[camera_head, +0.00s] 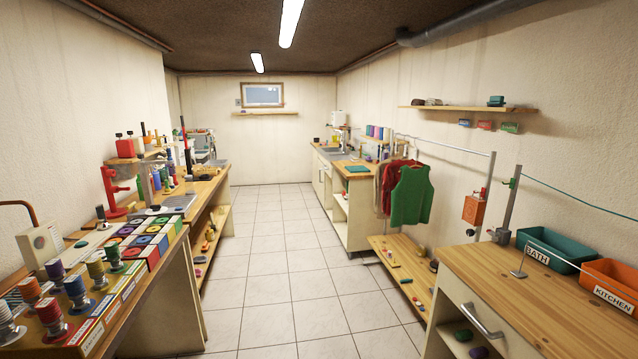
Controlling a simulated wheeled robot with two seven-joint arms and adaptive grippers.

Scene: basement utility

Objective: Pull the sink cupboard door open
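The sink (334,151) is set into the far end of the wooden counter along the right wall. Below it, the pale sink cupboard front (321,182) faces the aisle at a steep angle. Its door looks flush with the front, but it is small and far off, and I cannot make out the handle clearly. Neither of my grippers shows in the head view, and both are well out of the picture.
A clear tiled aisle (285,235) runs down the middle. A low wooden shelf (405,275) and a bench with a handled drawer (540,290) stand on the right. A cluttered workbench (150,245) lines the left. Clothes (411,195) hang from a rail.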

